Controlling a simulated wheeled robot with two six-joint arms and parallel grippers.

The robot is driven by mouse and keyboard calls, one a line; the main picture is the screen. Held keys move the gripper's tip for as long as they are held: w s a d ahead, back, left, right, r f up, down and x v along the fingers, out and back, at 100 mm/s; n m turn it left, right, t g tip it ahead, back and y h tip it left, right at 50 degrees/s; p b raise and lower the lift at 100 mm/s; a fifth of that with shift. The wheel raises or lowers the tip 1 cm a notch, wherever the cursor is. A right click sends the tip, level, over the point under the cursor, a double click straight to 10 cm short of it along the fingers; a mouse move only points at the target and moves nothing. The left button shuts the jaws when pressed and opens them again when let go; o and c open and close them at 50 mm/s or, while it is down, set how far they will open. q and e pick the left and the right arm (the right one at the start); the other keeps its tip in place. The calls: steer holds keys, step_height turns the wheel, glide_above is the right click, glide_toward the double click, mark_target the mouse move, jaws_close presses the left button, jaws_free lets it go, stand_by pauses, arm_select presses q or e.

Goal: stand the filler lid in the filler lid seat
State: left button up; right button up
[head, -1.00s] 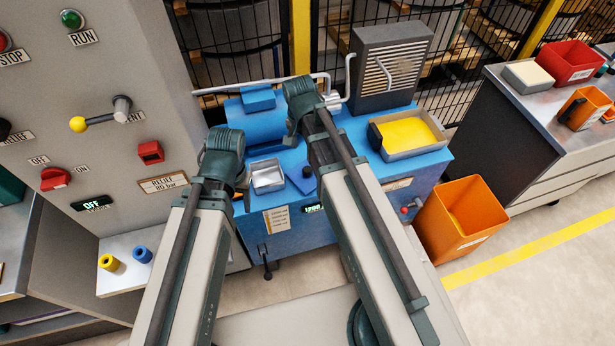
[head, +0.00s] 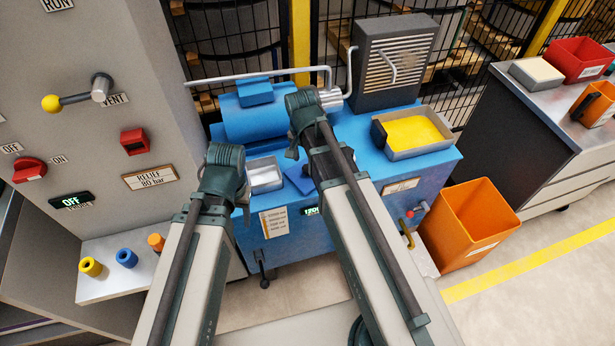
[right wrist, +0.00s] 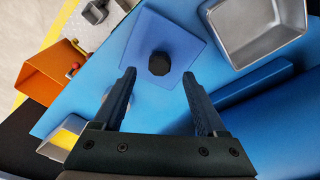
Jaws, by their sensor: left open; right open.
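A flat blue square plate with a dark round knob, which looks like the filler lid (right wrist: 186,47), lies on the blue machine top in the right wrist view. It shows partly in the head view (head: 299,179), beside my right arm. My right gripper (right wrist: 158,78) is open and empty, its fingertips to either side of the plate's near part, with the knob just beyond them. I cannot tell how far above the plate they are. My left gripper (head: 236,188) is open, at the machine's front left; its fingers are mostly hidden. I cannot make out the lid seat for certain.
A steel tray (head: 264,176) sits left of the plate. A tray of yellow material (head: 382,137) and a grey vented box (head: 366,93) stand on the machine. An orange bin (head: 470,215) stands right. Colored rings, including a blue one (head: 126,258), lie on a left shelf.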

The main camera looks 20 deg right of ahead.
mark_target(307, 167)
step_height(307, 167, down, 5)
steer(key=b, duration=0.4)
steer(key=shift+d+r, duration=0.15)
steer(key=shift+r, duration=0.1)
jaws_close()
